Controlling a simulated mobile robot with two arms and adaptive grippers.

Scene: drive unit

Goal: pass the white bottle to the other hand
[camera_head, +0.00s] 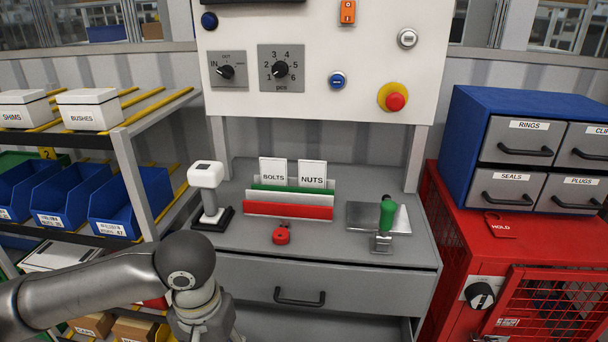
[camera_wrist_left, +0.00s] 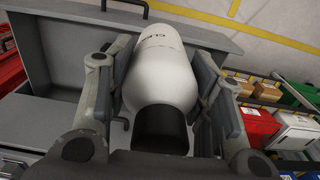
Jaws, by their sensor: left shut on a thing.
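The white bottle (camera_wrist_left: 160,55) shows in the left wrist view, with dark lettering on its far part and a black cap (camera_wrist_left: 160,128) towards the camera. My left gripper (camera_wrist_left: 163,80) has its fingers on both sides of the bottle and is shut on it. In the head view my left arm comes in from the left and bends down at the bottom edge. Its fingers and the bottle are out of that view. My right gripper is in neither view.
An open grey drawer (camera_wrist_left: 40,55) lies beyond the bottle in the wrist view. The workbench (camera_head: 330,255) holds a sorter with cards, a scanner on a stand, a red item and a green-handled clamp (camera_head: 387,215). A shelf (camera_head: 150,120) stands left and a red cabinet (camera_head: 455,240) right.

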